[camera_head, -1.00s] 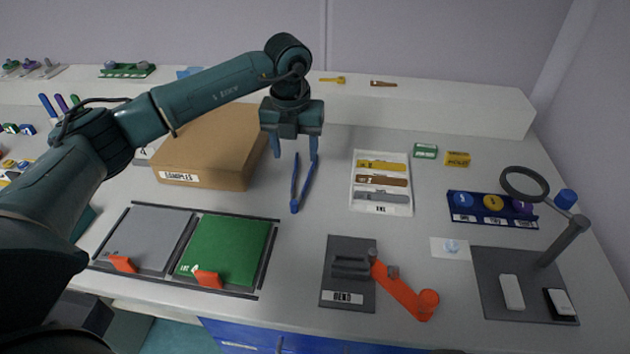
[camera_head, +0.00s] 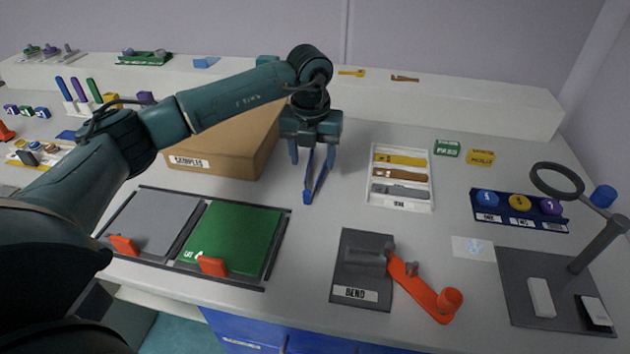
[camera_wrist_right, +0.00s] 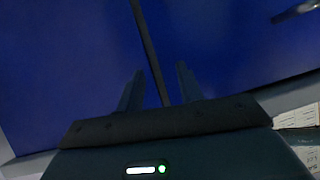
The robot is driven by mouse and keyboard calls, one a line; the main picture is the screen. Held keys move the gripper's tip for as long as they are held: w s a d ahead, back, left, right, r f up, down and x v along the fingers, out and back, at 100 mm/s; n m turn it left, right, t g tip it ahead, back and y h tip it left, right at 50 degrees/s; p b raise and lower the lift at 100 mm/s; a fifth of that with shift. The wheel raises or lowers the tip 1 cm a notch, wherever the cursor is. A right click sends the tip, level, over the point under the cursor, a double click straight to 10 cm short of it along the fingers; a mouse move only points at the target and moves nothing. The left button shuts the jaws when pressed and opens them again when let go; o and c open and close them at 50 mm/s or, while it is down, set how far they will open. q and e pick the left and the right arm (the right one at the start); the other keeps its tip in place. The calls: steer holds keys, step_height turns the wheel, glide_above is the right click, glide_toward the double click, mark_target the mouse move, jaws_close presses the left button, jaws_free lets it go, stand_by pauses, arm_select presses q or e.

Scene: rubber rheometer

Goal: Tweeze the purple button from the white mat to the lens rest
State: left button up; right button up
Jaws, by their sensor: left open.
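Blue tweezers (camera_head: 318,184), a narrow V, stand out on the bench in front of the cardboard box. My left gripper (camera_head: 312,160) is open, its fingers around the upper part of the tweezers; contact cannot be told. A purple button (camera_head: 551,206) sits at the right end of a navy tray (camera_head: 543,222), beside a blue and a yellow one. A ring lens (camera_head: 557,181) stands over a dark grey base (camera_head: 519,291). My right gripper (camera_wrist_right: 160,88) is open and empty before a blue panel.
A cardboard samples box (camera_head: 222,148) stands left of the tweezers. A white bin tray (camera_head: 400,203) lies to their right. A bend fixture (camera_head: 361,292) with an orange lever is in front. Green and grey panels (camera_head: 231,237) lie at front left. Bench between is bare.

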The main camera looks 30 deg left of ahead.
mark_target(313, 183)
arm_select(q)
steer(key=f, duration=0.1)
steer(key=f+b, duration=0.1)
steer(key=f, duration=0.1)
steer(key=f+b, duration=0.1)
steer(key=shift+w+f, duration=0.25)
steer(key=shift+f+b, duration=0.25)
steer(key=shift+b, duration=0.05)
arm_select(e)
steer(key=shift+w+a+f+m, duration=0.2)
steer(key=shift+f+m, duration=0.2)
steer(key=shift+f, duration=0.2)
arm_select(q)
steer(key=shift+c, duration=0.3)
steer(key=c, duration=0.7)
steer(key=shift+o, duration=0.2)
arm_select(e)
steer(key=shift+f, duration=0.1)
arm_select(q)
steer(key=shift+r, duration=0.1)
